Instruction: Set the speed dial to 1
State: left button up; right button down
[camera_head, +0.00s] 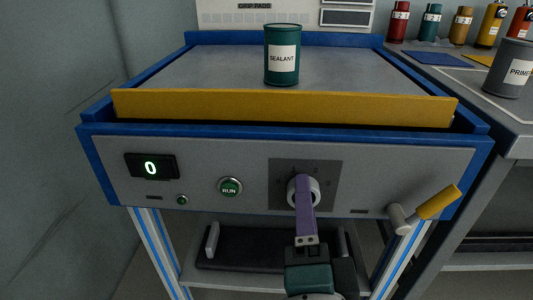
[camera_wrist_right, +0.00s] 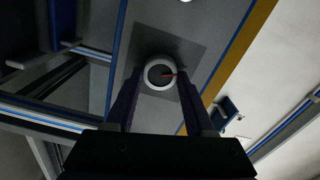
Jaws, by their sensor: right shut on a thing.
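The speed dial (camera_head: 315,188) is a pale round knob on a dark square plate on the grey front panel. In the right wrist view the dial (camera_wrist_right: 159,62) shows a light rim, a dark face and a red pointer toward the picture's right. My right gripper (camera_head: 304,184) has its purple fingers on either side of the dial and is shut on it. The fingers hide part of the dial in the head view, and the numbers around it are too small to read. The display (camera_head: 151,167) shows a green 0. My left gripper is not in view.
A green RUN button (camera_head: 230,187) and a small green light (camera_head: 182,200) are left of the dial. A yellow-handled lever (camera_head: 438,202) sticks out at right. A yellow bar (camera_head: 280,106) runs along the bench front, with a sealant can (camera_head: 282,76) behind it.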

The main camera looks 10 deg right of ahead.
dwell(0.4)
jog(key=shift+c, duration=1.3)
grip_release()
jog(key=shift+s, duration=0.1)
jog(key=p+v, duration=0.1)
jog(key=v, duration=0.8)
jog(key=shift+s+a, duration=0.15)
jog(key=shift+s, duration=0.25)
